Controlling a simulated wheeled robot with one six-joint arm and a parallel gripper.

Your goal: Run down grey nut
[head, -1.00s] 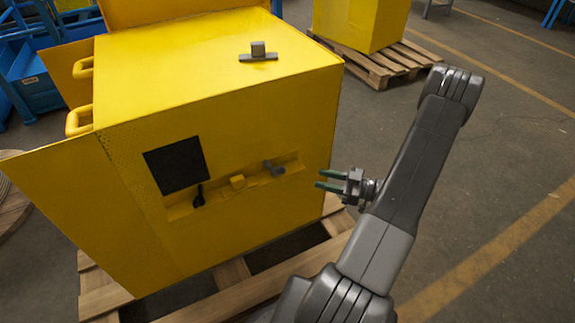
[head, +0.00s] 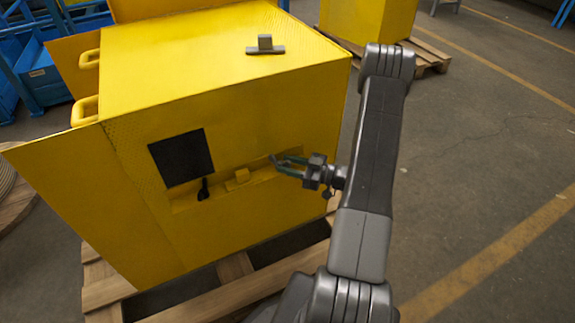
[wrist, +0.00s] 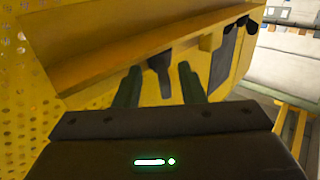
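The grey nut (head: 273,158) sits at the right end of a recess in the front face of the yellow machine (head: 230,215). In the head view it is partly hidden by my gripper (head: 281,165), whose green fingers point left at it. In the wrist view the dark grey nut (wrist: 160,68) and its stem show between and ahead of my gripper (wrist: 162,78). The fingers are apart, with a gap on each side of the nut. Whether the fingertips overlap the nut in depth, I cannot tell.
The recess also holds a yellow block (head: 238,178) and a black lever (head: 203,189), below a black square panel (head: 182,158). A grey T-shaped piece (head: 265,46) sits on top. A yellow door (head: 85,215) stands open at left. Open floor (head: 480,180) lies to the right.

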